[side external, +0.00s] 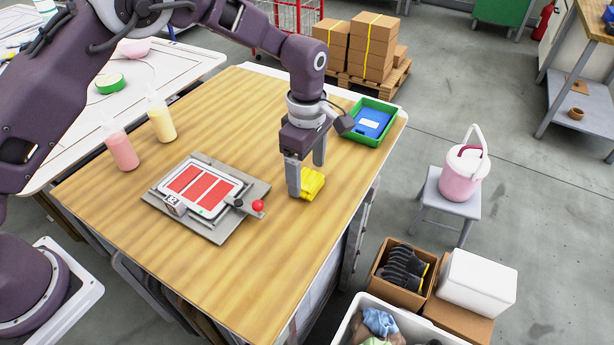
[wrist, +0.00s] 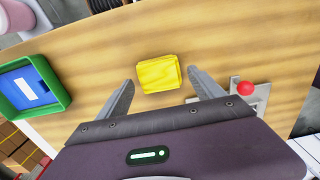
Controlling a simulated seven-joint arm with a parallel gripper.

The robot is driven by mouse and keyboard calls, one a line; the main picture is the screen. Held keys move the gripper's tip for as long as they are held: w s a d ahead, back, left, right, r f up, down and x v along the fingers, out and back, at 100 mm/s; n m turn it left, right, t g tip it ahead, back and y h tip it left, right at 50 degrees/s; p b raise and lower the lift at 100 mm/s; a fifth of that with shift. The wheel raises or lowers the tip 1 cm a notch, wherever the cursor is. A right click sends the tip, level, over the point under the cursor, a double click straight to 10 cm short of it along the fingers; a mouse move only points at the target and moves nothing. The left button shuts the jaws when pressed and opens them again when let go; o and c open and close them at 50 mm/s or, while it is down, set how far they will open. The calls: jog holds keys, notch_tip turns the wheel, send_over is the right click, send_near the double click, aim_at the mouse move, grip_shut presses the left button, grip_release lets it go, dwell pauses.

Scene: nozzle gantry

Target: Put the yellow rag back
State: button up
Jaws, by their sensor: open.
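The yellow rag (side external: 312,183) lies folded on the wooden table near its right edge. In the wrist view the rag (wrist: 158,74) lies ahead of and between the two fingers. My gripper (side external: 306,180) is open and low over the table, with its fingers on either side of the rag. In the wrist view there are gaps between the fingers of my gripper (wrist: 160,88) and the rag. One finger partly hides the rag in the side view.
A plate fixture (side external: 220,229) with red strips and a red knob (side external: 258,206) stands left of my gripper. A green tray (side external: 388,108) with a blue item is at the back right. Two bottles (side external: 120,150) stand at the left. A pink bucket (side external: 462,180) stands on a stool beyond the table.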

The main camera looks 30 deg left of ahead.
notch_tip(320, 180, up, 10)
notch_tip(320, 180, up, 8)
jog(key=m+t, duration=0.1)
jog(key=m, duration=0.2)
send_over(307, 180)
jog(key=s+a, duration=0.4)
jog(key=a, duration=0.1)
jog(key=s+a+r+m+t+h, duration=0.1)
jog(key=s+a+r+m, duration=0.2)
jog(key=s, duration=0.2)
jog(key=s+a+r+m+t, duration=0.1)
jog(key=s+a+r+m, duration=0.15)
jog(key=s+r, duration=0.2)
jog(key=s+a+f+m+t, duration=0.1)
jog(key=s+m, duration=0.3)
jog(key=s, duration=0.4)
jog(key=s+a+f+m+t+y, duration=0.1)
jog(key=s+a+m, duration=0.3)
jog(key=s, duration=0.4)
jog(key=shift+s+f+m+t, duration=0.3)
jog(key=shift+s+f+m, duration=0.1)
jog(key=shift+f+m, duration=0.4)
